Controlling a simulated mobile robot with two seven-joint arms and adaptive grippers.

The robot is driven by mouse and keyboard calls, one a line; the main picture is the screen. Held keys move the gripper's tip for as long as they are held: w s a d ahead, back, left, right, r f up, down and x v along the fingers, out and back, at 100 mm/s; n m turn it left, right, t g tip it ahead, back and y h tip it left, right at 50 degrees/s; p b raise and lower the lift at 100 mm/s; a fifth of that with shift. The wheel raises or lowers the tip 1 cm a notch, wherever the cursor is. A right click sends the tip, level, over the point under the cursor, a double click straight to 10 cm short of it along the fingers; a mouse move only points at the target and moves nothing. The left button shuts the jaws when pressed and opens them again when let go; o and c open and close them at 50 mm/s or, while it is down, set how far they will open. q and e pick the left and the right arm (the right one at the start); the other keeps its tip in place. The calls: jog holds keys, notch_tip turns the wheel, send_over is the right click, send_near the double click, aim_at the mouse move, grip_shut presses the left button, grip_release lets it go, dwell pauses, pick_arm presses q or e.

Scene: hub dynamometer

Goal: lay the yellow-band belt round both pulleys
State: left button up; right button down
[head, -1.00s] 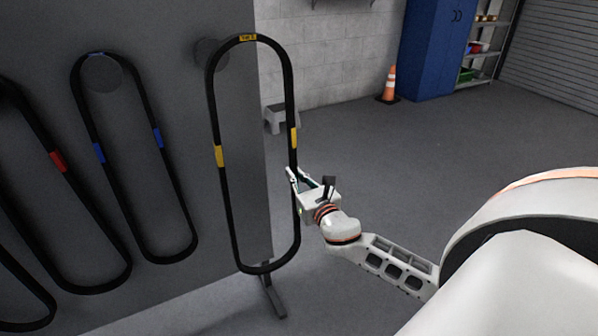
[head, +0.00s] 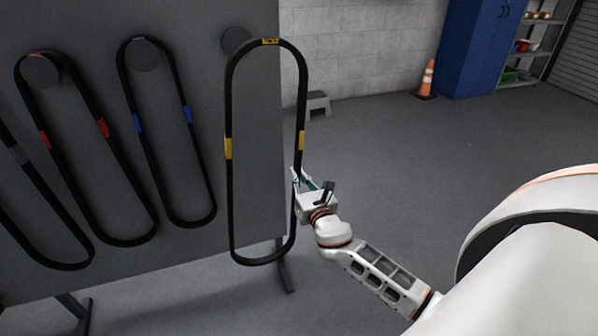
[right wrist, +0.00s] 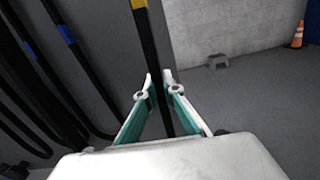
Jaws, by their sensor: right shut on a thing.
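The yellow-band belt (head: 230,195) is a long black upright loop with yellow bands on both sides and a yellow tag at its top. In the head view it is in front of the grey board's right edge, apart from the round peg (head: 236,40) behind its upper left. My right gripper (head: 299,182) is shut on the belt's right run, below the yellow band. The right wrist view shows the run between the two fingers (right wrist: 160,78), with a yellow band (right wrist: 139,4) above. My left gripper and the pulleys are not in view.
The grey board (head: 190,75) holds a blue-band belt (head: 136,120), a red-band belt (head: 103,128) and a grey-band belt (head: 18,155) on the left. A step stool (head: 317,104), an orange cone (head: 427,79) and a blue cabinet (head: 481,50) stand farther back. Open floor lies to the right.

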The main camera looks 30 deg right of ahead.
pick_arm(q)
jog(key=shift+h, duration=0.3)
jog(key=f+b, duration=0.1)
jog(key=b, duration=0.1)
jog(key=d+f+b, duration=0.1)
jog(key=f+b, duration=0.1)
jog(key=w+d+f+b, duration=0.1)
jog(key=b, duration=0.2)
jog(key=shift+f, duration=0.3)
pick_arm(e)
jog(key=s+a+f+m, duration=0.4)
jog(key=a+m, duration=0.4)
jog(key=m, duration=0.6)
jog(key=shift+s+a, duration=0.3)
jog(key=shift+s, duration=0.35)
